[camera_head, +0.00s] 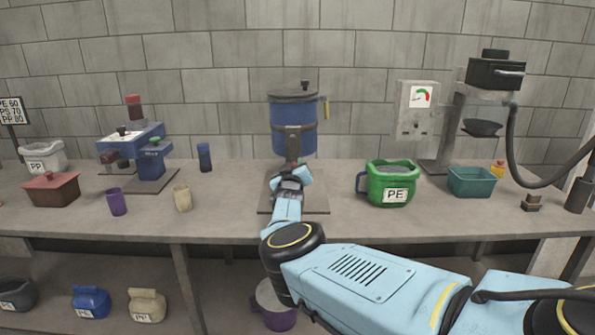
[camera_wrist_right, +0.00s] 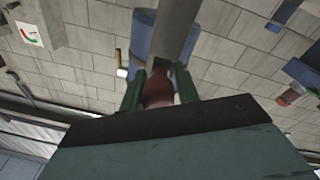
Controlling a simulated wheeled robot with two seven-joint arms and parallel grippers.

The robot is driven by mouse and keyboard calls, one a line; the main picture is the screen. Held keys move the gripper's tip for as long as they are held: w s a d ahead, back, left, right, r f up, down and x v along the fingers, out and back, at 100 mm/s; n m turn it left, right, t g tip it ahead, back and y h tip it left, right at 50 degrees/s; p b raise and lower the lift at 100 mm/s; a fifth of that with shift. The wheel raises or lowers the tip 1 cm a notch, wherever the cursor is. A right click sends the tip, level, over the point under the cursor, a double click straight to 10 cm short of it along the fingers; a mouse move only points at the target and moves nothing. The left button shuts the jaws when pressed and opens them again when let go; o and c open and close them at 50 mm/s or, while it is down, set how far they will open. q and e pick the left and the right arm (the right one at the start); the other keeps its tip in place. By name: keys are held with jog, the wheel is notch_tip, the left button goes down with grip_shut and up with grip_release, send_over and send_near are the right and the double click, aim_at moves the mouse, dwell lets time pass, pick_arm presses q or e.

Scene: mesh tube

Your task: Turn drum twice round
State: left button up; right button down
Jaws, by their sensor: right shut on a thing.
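The blue drum (camera_head: 293,126) with a dark lid stands upright on a grey stand at the back middle of the bench; its blue side also shows in the wrist view (camera_wrist_right: 207,28). My right gripper (camera_head: 291,172) is low in front of the drum. In the right wrist view its two green fingers (camera_wrist_right: 160,84) are shut on a reddish-brown handle (camera_wrist_right: 157,93), below a grey bar. The arm hides much of the handle in the head view. My left gripper is not in view.
A green PE container (camera_head: 391,184) stands right of the drum, with a teal tray (camera_head: 471,181) beyond it. A beige cup (camera_head: 182,198) and a purple cup (camera_head: 116,202) stand to the left. A grey gauge box (camera_head: 415,112) is at the back right.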

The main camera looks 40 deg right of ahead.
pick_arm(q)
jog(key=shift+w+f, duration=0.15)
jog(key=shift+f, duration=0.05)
pick_arm(e)
jog(key=shift+w+a+r+m, duration=0.15)
jog(key=shift+w+r+m, duration=0.15)
jog(key=shift+m, duration=0.1)
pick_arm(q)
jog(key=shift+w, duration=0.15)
pick_arm(e)
jog(key=shift+r, duration=0.1)
jog(key=c, duration=1.4)
grip_release()
jog(key=o, duration=0.3)
jog(key=shift+f, duration=0.2)
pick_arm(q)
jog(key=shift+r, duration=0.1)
pick_arm(e)
jog(key=shift+s, duration=0.1)
